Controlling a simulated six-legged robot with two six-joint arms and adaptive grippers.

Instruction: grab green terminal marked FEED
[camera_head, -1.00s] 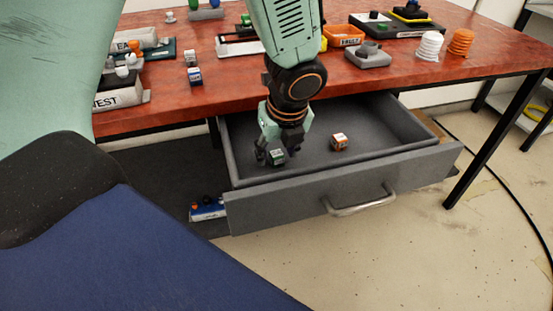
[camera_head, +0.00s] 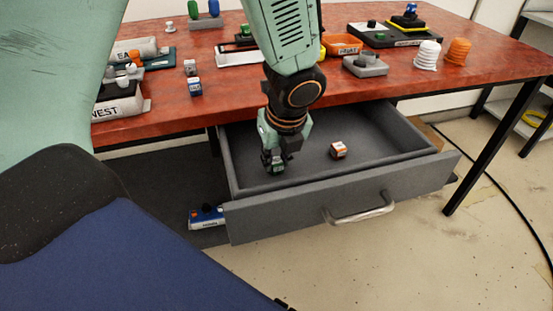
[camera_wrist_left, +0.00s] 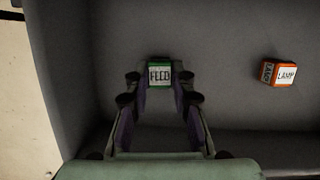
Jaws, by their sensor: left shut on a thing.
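The green terminal (camera_wrist_left: 159,74) has a white label marked FEED and is between the fingertips of my left gripper (camera_wrist_left: 158,84) in the left wrist view. My left gripper (camera_head: 274,163) reaches down into the left part of the open grey drawer (camera_head: 290,208) in the head view and is shut on the terminal. The terminal shows only as a small bit at the fingertips there. Whether it still touches the drawer floor is hard to tell. My right gripper is not in view.
An orange block marked LAMP (camera_wrist_left: 286,74) lies in the drawer to the right; it also shows in the head view (camera_head: 339,150). The red tabletop (camera_head: 232,92) above holds several trays and blocks.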

